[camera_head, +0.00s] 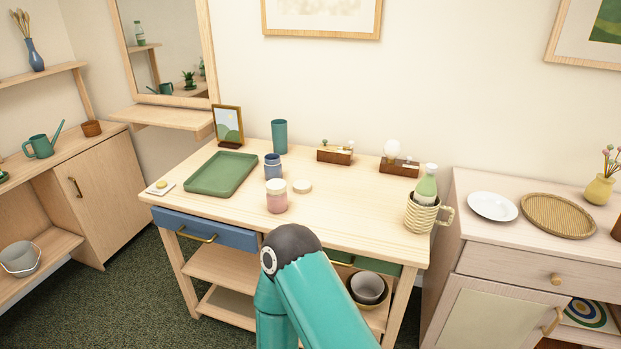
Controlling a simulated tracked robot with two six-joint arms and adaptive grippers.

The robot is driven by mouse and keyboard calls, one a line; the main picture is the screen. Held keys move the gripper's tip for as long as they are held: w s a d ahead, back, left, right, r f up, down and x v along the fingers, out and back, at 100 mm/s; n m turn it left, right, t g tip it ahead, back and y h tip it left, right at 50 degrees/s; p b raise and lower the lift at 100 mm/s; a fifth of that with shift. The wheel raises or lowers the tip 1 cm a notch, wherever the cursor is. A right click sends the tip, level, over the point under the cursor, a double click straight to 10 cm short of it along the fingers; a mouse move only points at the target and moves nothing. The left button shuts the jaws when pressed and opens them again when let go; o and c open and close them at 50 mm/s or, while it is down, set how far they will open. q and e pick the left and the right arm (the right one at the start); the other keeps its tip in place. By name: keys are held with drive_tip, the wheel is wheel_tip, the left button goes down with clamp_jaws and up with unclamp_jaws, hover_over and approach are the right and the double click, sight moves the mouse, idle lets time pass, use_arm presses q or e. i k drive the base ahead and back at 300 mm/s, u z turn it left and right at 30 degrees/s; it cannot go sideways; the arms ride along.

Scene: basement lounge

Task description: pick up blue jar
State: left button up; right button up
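The blue jar (273,167) stands upright on the light wood table (355,210), near its middle. A pink jar (277,199) with a pale lid stands just in front of it. Neither of my grippers is in view. A teal link of my own arm with a dark joint rises from the bottom, in front of the table, and hides part of the table's front edge.
A green tray (222,173) lies left of the blue jar, and a teal tumbler (279,136) stands behind it. A ribbed mug (421,214) holding a green bottle (426,186) stands at the right. The table's right-middle is clear.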

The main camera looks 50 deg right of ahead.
sight(273, 162)
drive_tip(key=k, duration=0.85)
drive_tip(key=z, duration=0.6)
drive_tip(key=i, duration=1)
drive_tip(key=z, duration=0.05)
